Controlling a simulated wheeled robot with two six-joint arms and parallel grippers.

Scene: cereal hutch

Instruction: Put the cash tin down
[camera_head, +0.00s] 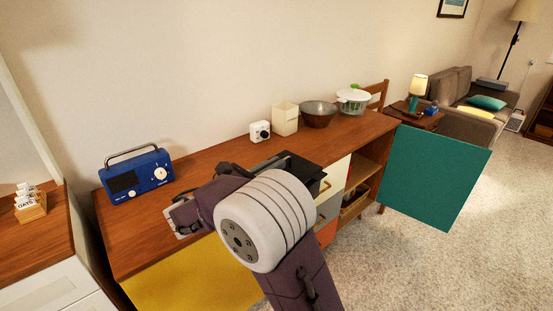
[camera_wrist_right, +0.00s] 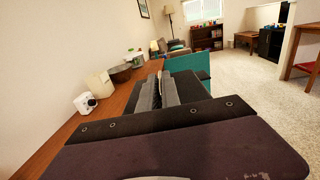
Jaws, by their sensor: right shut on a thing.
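The cash tin (camera_head: 299,164) is a dark, flat-topped box in the head view, at the front edge of the wooden hutch top (camera_head: 232,153). It also shows as a black shape in the wrist view (camera_wrist_right: 189,88), just beyond the grey fingers. My right gripper (camera_wrist_right: 160,92) is shut on the tin. In the head view my own wrist and arm hide the fingers and part of the tin. I cannot tell whether the tin's underside touches the top. My left gripper is not in view.
A blue radio (camera_head: 138,177) stands left on the top. A white camera-like cube (camera_head: 260,131), a cream canister (camera_head: 285,119), a brown bowl (camera_head: 318,114) and a white-green spinner (camera_head: 353,101) stand along the back. A teal door (camera_head: 432,176) hangs open at right.

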